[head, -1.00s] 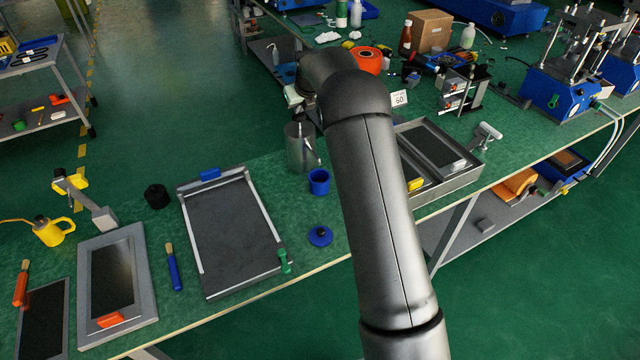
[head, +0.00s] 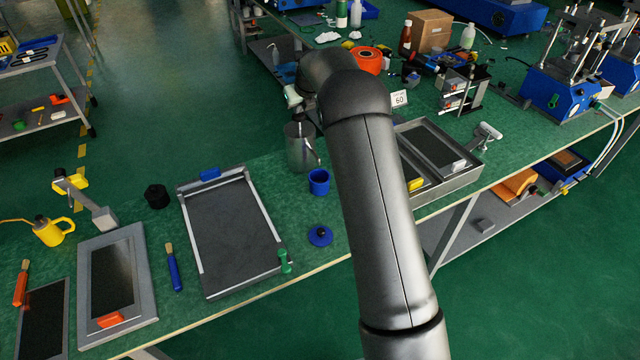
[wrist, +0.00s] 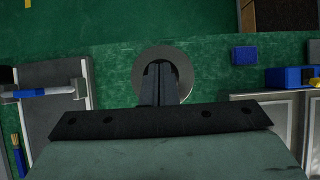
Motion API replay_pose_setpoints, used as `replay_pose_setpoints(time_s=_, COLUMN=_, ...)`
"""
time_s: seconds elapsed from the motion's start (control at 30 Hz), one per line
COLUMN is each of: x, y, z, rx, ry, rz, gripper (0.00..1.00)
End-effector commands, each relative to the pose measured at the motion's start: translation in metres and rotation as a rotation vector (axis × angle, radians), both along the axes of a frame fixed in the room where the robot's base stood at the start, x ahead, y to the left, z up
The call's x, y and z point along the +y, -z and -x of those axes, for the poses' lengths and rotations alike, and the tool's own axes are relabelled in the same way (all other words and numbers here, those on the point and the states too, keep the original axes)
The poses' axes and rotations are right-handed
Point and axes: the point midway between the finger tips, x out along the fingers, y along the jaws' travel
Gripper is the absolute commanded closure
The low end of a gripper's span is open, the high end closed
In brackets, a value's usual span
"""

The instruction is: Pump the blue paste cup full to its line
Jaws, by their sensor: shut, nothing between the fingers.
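The blue paste cup (head: 319,182) stands upright on the green bench, just in front of a grey metal canister (head: 301,150) with a thin spout or handle on its right side. How full the cup is cannot be made out. My gripper (wrist: 160,66) is shut and empty, its dark fingers pointing down over a round metal rim (wrist: 186,72) in the wrist view, likely the canister's top. In the head view my arm hides most of the gripper. A small dark part (head: 298,115) shows above the canister; I cannot tell whether it is pump head or finger.
A blue lid with a dark knob (head: 320,237) lies near the bench's front edge. A grey framed tray (head: 205,274) lies to the left, with a black pot (head: 157,196) beside it. A metal box (head: 455,185) stands right of my arm.

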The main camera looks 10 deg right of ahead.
Motion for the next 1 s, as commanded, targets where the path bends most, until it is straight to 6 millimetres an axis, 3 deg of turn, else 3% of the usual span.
replay_pose_setpoints(time_s=1.0, x=0.000, y=0.019, z=0.001, rx=0.004, ry=0.000, rz=0.000, gripper=1.00)
